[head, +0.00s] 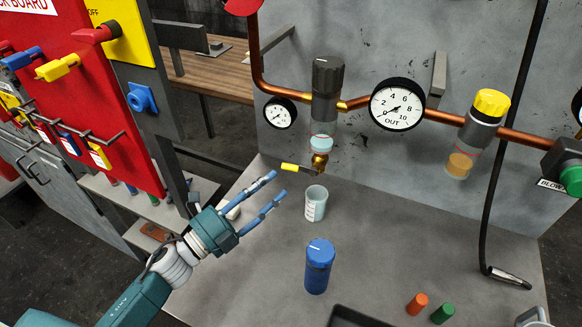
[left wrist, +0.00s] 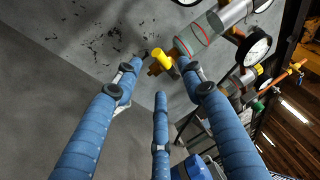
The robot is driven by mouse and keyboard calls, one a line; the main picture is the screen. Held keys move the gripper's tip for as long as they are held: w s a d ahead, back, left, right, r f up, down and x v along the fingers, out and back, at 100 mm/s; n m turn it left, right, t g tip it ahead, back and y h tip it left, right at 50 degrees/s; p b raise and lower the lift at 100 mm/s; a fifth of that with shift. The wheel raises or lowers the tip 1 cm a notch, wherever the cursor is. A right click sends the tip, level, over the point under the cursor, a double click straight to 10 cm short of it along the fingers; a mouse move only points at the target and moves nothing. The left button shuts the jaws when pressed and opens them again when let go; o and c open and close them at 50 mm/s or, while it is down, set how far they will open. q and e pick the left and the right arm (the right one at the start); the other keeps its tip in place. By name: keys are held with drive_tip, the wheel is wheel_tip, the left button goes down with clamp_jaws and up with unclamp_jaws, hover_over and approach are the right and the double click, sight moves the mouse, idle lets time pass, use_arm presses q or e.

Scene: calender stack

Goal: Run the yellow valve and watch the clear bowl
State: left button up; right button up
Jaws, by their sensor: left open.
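The yellow valve lever (head: 290,167) sticks out left from the brass drain under the clear bowl (head: 323,143), which hangs below a black-capped regulator. Pale bluish liquid shows in the bowl. My right gripper is out of view.
A small measuring cup (head: 316,205) stands on the bench below the drain. A blue-capped bottle (head: 319,267) stands nearer. Another bowl with amber liquid (head: 460,164) hangs right under a yellow cap. A black hose (head: 493,195) hangs down at right. A red board (head: 85,100) rises at left.

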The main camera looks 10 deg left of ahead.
sight(288, 168)
use_arm(q)
drive_tip(key=p+x, duration=0.1)
drive_tip(key=x, duration=0.5)
drive_tip(key=shift+w+d+r+p, duration=0.1)
drive_tip(key=shift+w+p, duration=0.1)
drive_tip(key=shift+p, duration=0.15)
drive_tip(key=shift+w+d, duration=0.4)
drive_tip(key=shift+w, duration=0.1)
